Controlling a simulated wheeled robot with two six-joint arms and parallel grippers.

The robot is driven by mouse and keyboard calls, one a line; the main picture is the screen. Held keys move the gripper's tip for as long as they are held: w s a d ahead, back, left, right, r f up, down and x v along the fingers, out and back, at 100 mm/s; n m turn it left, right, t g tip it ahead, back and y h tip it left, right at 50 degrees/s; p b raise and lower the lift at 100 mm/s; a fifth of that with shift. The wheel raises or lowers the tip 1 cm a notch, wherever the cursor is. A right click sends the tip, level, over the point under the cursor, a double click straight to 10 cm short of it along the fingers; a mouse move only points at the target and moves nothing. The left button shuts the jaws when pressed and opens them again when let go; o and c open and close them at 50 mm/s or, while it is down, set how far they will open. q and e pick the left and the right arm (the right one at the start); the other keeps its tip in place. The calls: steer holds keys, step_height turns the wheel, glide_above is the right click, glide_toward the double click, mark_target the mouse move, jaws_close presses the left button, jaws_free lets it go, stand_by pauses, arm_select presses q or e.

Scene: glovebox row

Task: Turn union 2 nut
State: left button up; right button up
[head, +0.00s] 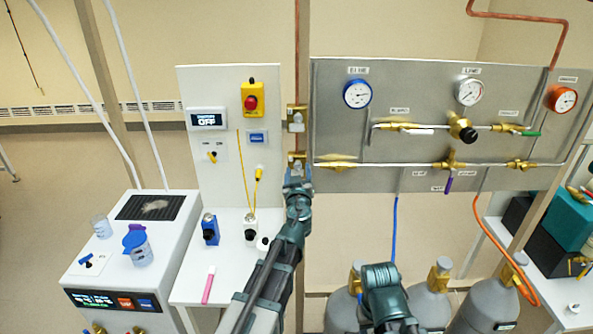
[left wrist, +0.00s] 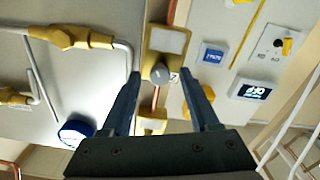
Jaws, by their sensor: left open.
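My left gripper (head: 298,180) is open and raised at the left edge of the steel panel. In the left wrist view its fingers (left wrist: 163,76) stand apart with nothing held. Behind the gap is a brass bracket (left wrist: 168,38) with a white plate and a grey round knob (left wrist: 160,73); whether the fingers touch it, I cannot tell. A brass union fitting (head: 335,166) sits on the lower pipe, right of the gripper; it also shows in the left wrist view (left wrist: 68,38). Another brass fitting (head: 518,165) is farther right. I cannot read which is union 2.
The steel panel (head: 340,120) carries gauges, valves with coloured handles and pipes. Left of it is a white board (head: 215,90) with a yellow-and-red emergency button (head: 252,99). Grey cylinders (head: 430,303) stand below. My right arm (head: 385,290) is in front of them.

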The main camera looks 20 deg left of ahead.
arm_select(q)
jaws_close()
stand_by(0.3)
stand_by(0.3)
steer(key=shift+m, duration=2.9)
jaws_free()
